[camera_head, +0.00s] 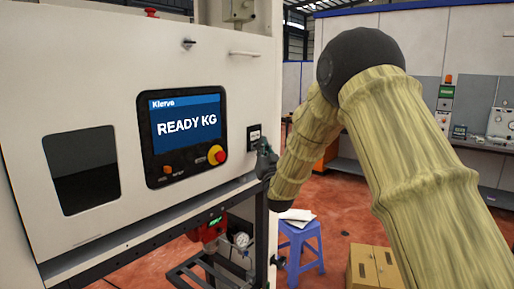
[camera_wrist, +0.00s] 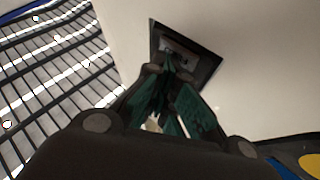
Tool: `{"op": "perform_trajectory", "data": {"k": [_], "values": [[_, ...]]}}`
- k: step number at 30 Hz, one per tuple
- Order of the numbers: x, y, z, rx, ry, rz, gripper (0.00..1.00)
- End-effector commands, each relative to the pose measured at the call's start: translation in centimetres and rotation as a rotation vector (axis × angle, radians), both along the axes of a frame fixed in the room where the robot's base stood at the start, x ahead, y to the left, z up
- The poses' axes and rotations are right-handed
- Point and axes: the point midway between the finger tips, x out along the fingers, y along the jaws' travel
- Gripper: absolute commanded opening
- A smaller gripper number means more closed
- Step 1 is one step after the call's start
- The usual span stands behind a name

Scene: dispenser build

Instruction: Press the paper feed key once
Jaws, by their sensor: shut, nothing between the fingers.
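My gripper (camera_head: 264,152) is shut and empty, up against the white machine front beside a small dark-framed plate (camera_head: 254,131) with a pale label. In the wrist view the closed fingertips of my gripper (camera_wrist: 168,68) overlap the lower part of this dark-framed plate (camera_wrist: 205,52). The fingers hide part of the plate, and whether they touch it cannot be told. The label is too small to read, so I cannot tell which control is the paper feed key. The display panel (camera_head: 152,176) left of the gripper reads "READY KG".
A dark window (camera_head: 82,170) is at the left. A blue stool (camera_head: 302,252) and a cardboard box (camera_head: 375,268) stand on the floor below my arm.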

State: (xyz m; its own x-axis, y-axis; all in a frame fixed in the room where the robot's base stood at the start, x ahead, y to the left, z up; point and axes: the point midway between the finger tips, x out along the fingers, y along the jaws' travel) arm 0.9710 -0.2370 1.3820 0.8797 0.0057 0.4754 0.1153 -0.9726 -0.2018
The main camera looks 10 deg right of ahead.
Motion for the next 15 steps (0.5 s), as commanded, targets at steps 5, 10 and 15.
{"op": "perform_trajectory", "data": {"k": [5, 10, 15], "values": [[-0.5, -0.4, -0.1, 0.0, 0.0, 0.0, 0.0], [-1.1, -0.8, -0.1, 0.0, 0.0, 0.0, 0.0], [-1.3, -1.0, 0.0, 0.0, 0.0, 0.0, 0.0]]}}
